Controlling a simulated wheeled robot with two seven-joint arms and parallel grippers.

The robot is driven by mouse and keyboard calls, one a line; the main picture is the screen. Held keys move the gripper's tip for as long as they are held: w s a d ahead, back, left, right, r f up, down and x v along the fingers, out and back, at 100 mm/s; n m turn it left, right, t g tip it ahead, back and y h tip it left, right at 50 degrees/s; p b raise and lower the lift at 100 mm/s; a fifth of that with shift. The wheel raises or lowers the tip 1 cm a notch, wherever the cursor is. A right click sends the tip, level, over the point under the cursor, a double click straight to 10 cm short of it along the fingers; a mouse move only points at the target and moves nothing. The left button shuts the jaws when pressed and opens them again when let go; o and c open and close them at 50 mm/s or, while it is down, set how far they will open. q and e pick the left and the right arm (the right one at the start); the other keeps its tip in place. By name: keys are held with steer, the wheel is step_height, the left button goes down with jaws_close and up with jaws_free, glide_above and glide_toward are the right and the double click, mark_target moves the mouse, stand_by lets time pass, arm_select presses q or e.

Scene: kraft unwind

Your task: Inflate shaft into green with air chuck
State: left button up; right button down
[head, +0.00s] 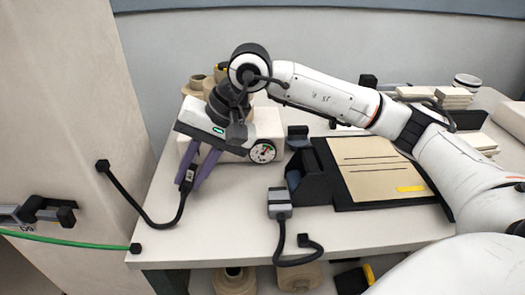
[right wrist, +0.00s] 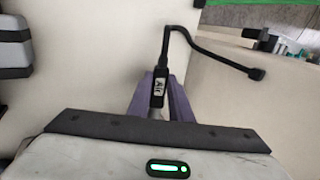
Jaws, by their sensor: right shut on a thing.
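My right gripper (head: 191,180) reaches down at the left end of the bench, its purple fingers shut on the black air chuck (head: 187,176). A black hose (head: 150,222) loops from the chuck to the pale panel at left. A round white gauge (head: 262,151) with a coloured band shows beside the gripper; its needle is too small to read. I cannot clearly make out the shaft. My left gripper is not in view.
A grey and black fitting (head: 45,212) and a green line (head: 75,241) are at far left. A grey-black block with a cable (head: 280,203) is at the bench front. A black tray (head: 349,204) holds a brown sheet (head: 375,170).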

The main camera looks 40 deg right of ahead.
steer(key=shift+w+d+r, duration=0.1)
steer(key=shift+w+d, duration=0.05)
steer(key=shift+s+a+b, duration=0.4)
steer(key=shift+s+a, duration=0.05)
steer(key=shift+s, duration=0.2)
steer(key=shift+s+a+b, duration=0.35)
steer(key=shift+s+a, duration=0.25)
steer(key=shift+s, duration=0.25)
steer(key=shift+s+a+b, duration=0.35)
steer(key=shift+s+a, duration=0.25)
steer(key=shift+s, duration=0.25)
steer(key=shift+s+a, duration=0.15)
steer(key=shift+s, duration=0.1)
